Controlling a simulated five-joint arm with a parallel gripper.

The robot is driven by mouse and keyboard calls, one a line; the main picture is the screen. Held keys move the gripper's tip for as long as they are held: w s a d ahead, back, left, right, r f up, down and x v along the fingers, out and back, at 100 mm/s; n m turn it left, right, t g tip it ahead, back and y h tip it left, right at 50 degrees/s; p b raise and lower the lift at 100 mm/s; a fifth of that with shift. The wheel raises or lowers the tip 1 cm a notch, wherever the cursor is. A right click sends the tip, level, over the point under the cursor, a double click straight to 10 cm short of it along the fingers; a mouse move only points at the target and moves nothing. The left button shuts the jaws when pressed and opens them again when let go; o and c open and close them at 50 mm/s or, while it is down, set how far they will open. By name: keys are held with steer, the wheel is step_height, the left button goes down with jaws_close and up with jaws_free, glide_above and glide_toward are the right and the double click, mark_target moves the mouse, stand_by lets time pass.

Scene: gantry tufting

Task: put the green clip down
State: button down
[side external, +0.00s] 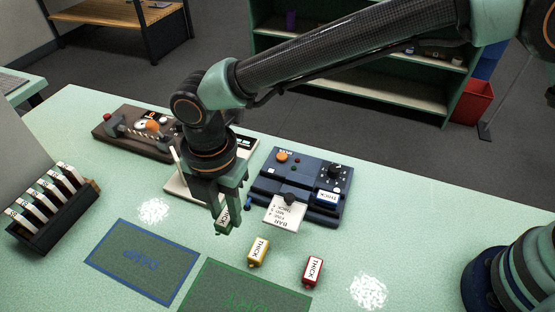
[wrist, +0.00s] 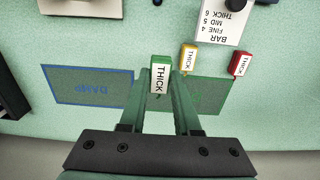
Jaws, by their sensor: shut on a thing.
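The green clip (wrist: 160,72), with a white label reading THICK, is held between the fingers of my gripper (wrist: 160,80) in the wrist view. In the side view my gripper (side external: 224,222) points down with the green clip (side external: 223,217) partly hidden between its fingers. The clip appears to be above the table; the exact gap is hard to tell. A green-outlined mat (side external: 215,285) and a blue-outlined mat marked DAMP (side external: 110,262) lie on the table in front.
A yellow clip (side external: 258,251) and a red clip (side external: 313,270) stand to the right. A dark blue device (side external: 265,187) holds a blue clip (side external: 328,198). A rack of several white cards (side external: 75,205) stands left. White patches (side external: 368,292) mark the table.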

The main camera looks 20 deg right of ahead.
mark_target(227, 215)
step_height(227, 215, up, 11)
steer(key=w+d+r+m, duration=0.1)
steer(key=w+d+m, duration=0.4)
steer(key=d, duration=0.5)
steer(key=w+d+r+m, duration=0.2)
steer(key=w+d+m, duration=0.2)
steer(key=d+m, duration=0.5)
steer(key=s+d+m, duration=0.3)
steer(key=d+m, duration=1)
steer(key=d, duration=0.8)
steer(key=w+a+r+m, duration=0.1)
steer(key=w+a+m, duration=0.2)
steer(key=a+m, duration=2.5)
steer(key=shift+n, duration=0.5)
steer(key=f, duration=2)
steer(key=shift+w+a, duration=0.15)
steer(key=shift+a, duration=0.25)
steer(key=shift+f, duration=0.55)
